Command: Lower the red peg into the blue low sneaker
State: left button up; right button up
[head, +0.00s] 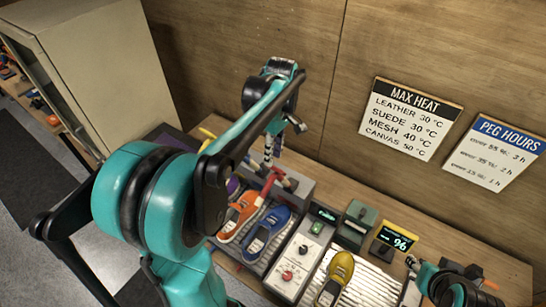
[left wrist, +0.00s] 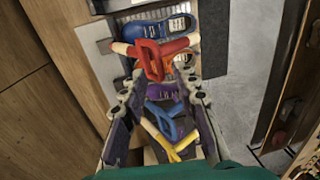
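The red peg (left wrist: 150,60), with a red handle and pale wooden ends, shows large just beyond my left fingertips in the left wrist view. In the head view the red peg (head: 268,188) lies below the fingertips, by the grey rack. My left gripper (head: 271,160) points down; its fingers (left wrist: 161,72) stand apart, and contact with the peg is unclear. The blue low sneaker (head: 267,233) lies right of the orange sneaker; in the left wrist view the blue sneaker (left wrist: 152,32) is partly hidden behind the peg. My right gripper (head: 460,288) is cut off at the lower right.
An orange sneaker (head: 238,215) adjoins the blue one. A blue peg (left wrist: 165,115) and yellow peg (left wrist: 168,142) lie nearby. A grey control box (head: 298,260), green box (head: 355,225), % display (head: 398,240) and yellow sneaker (head: 337,275) stand to the right.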

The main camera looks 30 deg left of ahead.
pick_arm(q)
notch_tip(320, 180, down, 2)
jog(key=shift+a+f, duration=0.1)
jog(key=shift+s+f, duration=0.1)
jog(key=shift+f, duration=0.15)
grip_shut()
